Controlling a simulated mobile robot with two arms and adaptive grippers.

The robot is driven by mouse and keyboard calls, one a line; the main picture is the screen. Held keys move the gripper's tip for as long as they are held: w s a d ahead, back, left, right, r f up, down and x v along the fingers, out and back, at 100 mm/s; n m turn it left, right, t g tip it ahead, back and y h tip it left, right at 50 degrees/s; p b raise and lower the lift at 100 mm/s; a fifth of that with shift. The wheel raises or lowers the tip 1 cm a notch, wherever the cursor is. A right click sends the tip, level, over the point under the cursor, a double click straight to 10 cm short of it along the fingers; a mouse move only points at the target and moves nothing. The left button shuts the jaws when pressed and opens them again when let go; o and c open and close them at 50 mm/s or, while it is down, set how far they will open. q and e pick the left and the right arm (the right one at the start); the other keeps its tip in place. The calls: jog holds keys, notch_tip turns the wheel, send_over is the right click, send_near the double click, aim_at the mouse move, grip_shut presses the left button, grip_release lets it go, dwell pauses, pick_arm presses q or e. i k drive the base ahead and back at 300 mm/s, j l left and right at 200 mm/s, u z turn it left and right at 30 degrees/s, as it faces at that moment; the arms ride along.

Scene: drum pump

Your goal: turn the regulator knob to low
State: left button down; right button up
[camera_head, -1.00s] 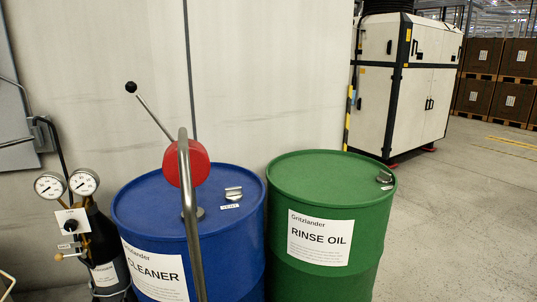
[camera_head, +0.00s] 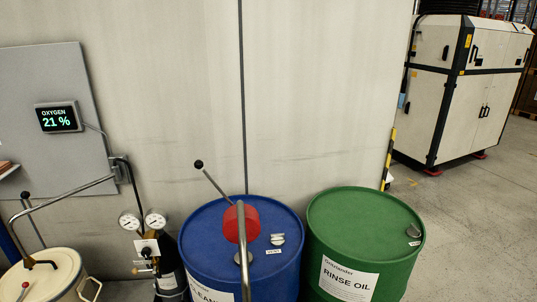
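The regulator knob (camera_head: 146,252) is a small black knob on a white plate, at the lower left in the head view. Two round white gauges (camera_head: 142,221) sit just above it, on a dark gas bottle (camera_head: 171,273) that stands left of the blue drum. The knob is too small here to read its setting. Neither of my grippers is in view.
A blue drum (camera_head: 196,240) with a red pump head (camera_head: 241,223) and bent pipe stands right of the bottle. A green drum (camera_head: 330,225) is further right. A cream drum (camera_head: 66,265) with a pump is at the left. An oxygen display (camera_head: 58,117) reads 21 %.

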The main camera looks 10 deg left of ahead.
aim_at(146, 252)
jog(key=u, duration=1.25)
